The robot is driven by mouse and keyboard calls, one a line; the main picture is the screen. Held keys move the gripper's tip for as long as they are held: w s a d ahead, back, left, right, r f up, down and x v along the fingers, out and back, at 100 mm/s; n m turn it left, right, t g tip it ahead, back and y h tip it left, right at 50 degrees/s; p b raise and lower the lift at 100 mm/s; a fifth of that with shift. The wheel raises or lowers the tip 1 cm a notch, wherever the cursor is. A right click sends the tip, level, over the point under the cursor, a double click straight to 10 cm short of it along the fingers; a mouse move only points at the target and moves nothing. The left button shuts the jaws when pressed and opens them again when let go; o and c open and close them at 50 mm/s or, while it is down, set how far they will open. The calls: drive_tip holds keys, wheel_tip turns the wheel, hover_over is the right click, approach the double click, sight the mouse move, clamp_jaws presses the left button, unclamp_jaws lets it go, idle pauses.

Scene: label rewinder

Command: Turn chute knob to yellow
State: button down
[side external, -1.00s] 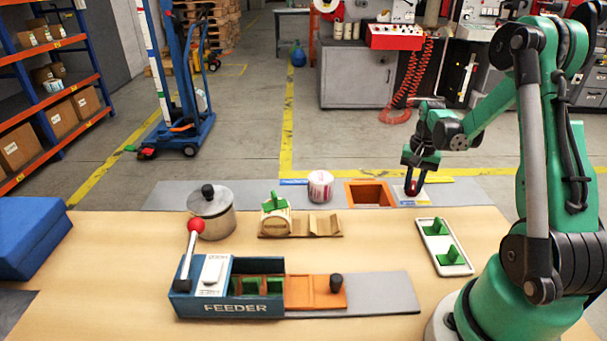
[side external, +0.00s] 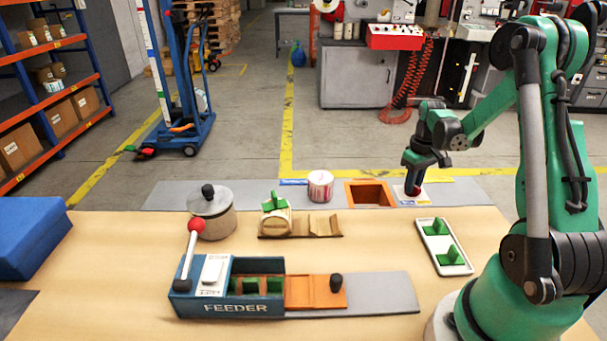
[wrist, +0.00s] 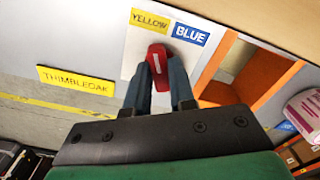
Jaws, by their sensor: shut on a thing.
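The red chute knob (wrist: 157,58) with a white line on it shows in the wrist view. It sits on a white plate (wrist: 130,62) below a yellow label (wrist: 150,21) and a blue label (wrist: 190,34). The white line runs roughly upward, leaning slightly to the yellow label's side. My gripper (wrist: 158,84) is shut on the knob, one finger on each side. In the side view my gripper (side external: 413,188) points down at the plate, and the red knob shows only partly at its tips.
An orange-framed opening (side external: 370,194) is just left of the plate, with a pink-and-white roll (side external: 320,185) beyond. A white tray (side external: 432,241) with green pieces lies nearer. The feeder (side external: 236,308), a lidded pot (side external: 217,225) and a wooden stand (side external: 300,236) are further left.

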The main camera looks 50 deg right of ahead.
drive_tip(key=shift+n, duration=0.7)
drive_tip(key=c, duration=0.7)
unclamp_jaws()
drive_tip(key=shift+c, duration=0.2)
drive_tip(key=shift+r, duration=2.85)
